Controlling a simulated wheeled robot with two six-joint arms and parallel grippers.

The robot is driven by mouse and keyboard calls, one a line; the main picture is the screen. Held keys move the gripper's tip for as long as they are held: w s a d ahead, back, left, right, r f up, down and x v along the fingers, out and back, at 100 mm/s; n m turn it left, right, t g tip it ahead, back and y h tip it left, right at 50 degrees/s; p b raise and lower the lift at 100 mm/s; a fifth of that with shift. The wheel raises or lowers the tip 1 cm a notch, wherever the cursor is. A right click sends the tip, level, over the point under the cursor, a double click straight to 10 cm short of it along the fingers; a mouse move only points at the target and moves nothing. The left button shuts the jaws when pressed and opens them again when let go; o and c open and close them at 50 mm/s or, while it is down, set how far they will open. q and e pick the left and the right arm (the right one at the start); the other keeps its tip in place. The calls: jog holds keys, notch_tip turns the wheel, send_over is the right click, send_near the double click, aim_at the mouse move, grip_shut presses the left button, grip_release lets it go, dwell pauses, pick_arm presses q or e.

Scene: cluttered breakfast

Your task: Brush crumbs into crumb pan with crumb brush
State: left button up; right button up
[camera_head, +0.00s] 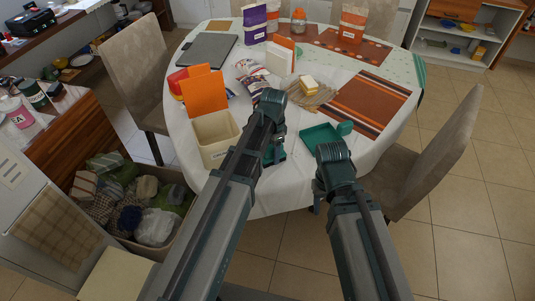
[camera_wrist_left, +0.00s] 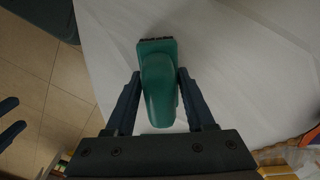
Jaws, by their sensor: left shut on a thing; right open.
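The green crumb brush (camera_wrist_left: 158,85) is between the two fingers of my left gripper (camera_wrist_left: 160,98), which is shut on its handle; dark bristles show at its far end. In the head view the brush (camera_head: 280,155) is partly hidden by my left gripper (camera_head: 272,152), low over the white tabletop. The green crumb pan (camera_head: 318,138) lies on the table to the right, its handle towards the right; part of it is hidden by my right arm. My right gripper (camera_head: 316,207) is open and empty at the table's front edge, mostly hidden. I cannot make out any crumbs.
A cream bin (camera_head: 215,145) stands left of the brush on the round table (camera_head: 265,200). A striped mat (camera_head: 368,104), a wooden board with a yellow-and-white block (camera_head: 309,85), bags and boxes fill the back. A chair (camera_head: 428,160) stands close on the right.

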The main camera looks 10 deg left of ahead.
aim_at(283, 149)
pick_arm(q)
jog(key=shift+w+d+f, duration=0.15)
jog(key=shift+w+d, duration=0.8)
jog(key=shift+d, duration=0.3)
jog(key=shift+w+d, duration=0.15)
jog(key=shift+d, duration=0.15)
jog(key=shift+w+d, duration=0.6)
jog(key=shift+d, duration=0.25)
jog(key=shift+w+d, duration=0.6)
jog(key=shift+d, duration=0.2)
jog(key=shift+w+d, duration=0.25)
jog(key=shift+d, duration=0.1)
